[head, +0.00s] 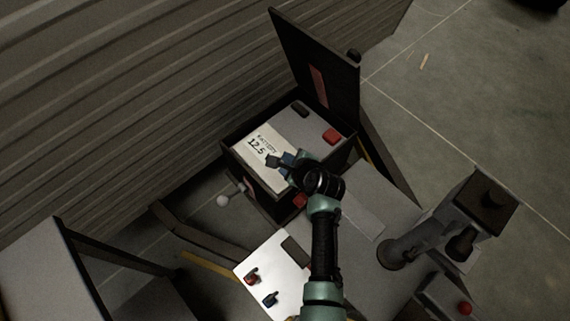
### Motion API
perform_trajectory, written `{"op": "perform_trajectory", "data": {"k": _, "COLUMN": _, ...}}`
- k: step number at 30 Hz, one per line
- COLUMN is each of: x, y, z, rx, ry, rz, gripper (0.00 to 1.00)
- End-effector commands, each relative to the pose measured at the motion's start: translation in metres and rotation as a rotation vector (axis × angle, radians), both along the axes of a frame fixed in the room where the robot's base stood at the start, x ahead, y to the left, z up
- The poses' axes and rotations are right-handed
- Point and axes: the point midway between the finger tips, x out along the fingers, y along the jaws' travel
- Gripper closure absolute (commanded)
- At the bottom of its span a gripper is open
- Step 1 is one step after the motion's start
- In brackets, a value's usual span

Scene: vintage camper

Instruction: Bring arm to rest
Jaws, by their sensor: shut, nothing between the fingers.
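My arm reaches up from the bottom of the head view. My gripper (274,162) is at its far end, over the top of an open dark box (230,147). The fingers are shut and hold nothing. They lie over the lower edge of a white label (262,141) marked "12.5". I cannot tell whether the fingertips touch the surface. The wrist hides part of the box's near right side.
The box's dark lid (318,60) stands open behind it. A corrugated wall (120,90) fills the left. A grey machine (478,215) stands at right. A white panel with small knobs (262,270) lies near my arm. Open floor (470,90) is at upper right.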

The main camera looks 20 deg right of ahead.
Motion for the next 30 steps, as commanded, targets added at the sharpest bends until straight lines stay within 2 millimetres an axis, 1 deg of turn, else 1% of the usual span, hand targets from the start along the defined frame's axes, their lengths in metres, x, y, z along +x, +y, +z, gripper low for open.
{"op": "perform_trajectory", "data": {"k": 1, "x": 0.0, "y": 0.0, "z": 0.004, "rx": 0.0, "ry": 0.001, "rz": 0.001, "gripper": 1.0}}
{"op": "perform_trajectory", "data": {"k": 17, "x": 0.0, "y": 0.0, "z": 0.002, "rx": 0.0, "ry": 0.0, "rz": 0.0, "gripper": 1.0}}
{"op": "perform_trajectory", "data": {"k": 18, "x": 0.001, "y": 0.0, "z": 0.003, "rx": -0.003, "ry": -0.002, "rz": 0.002, "gripper": 1.0}}
{"op": "perform_trajectory", "data": {"k": 20, "x": 0.007, "y": 0.0, "z": 0.012, "rx": -0.03, "ry": -0.019, "rz": 0.02, "gripper": 1.0}}
{"op": "perform_trajectory", "data": {"k": 23, "x": 0.027, "y": -0.001, "z": 0.046, "rx": -0.137, "ry": -0.082, "rz": 0.087, "gripper": 1.0}}
{"op": "perform_trajectory", "data": {"k": 26, "x": 0.056, "y": 0.002, "z": 0.106, "rx": -0.327, "ry": -0.184, "rz": 0.193, "gripper": 1.0}}
{"op": "perform_trajectory", "data": {"k": 27, "x": 0.068, "y": 0.005, "z": 0.135, "rx": -0.417, "ry": -0.23, "rz": 0.238, "gripper": 1.0}}
{"op": "perform_trajectory", "data": {"k": 29, "x": 0.082, "y": 0.011, "z": 0.179, "rx": -0.556, "ry": -0.299, "rz": 0.298, "gripper": 1.0}}
{"op": "perform_trajectory", "data": {"k": 30, "x": 0.09, "y": 0.016, "z": 0.208, "rx": -0.648, "ry": -0.343, "rz": 0.333, "gripper": 1.0}}
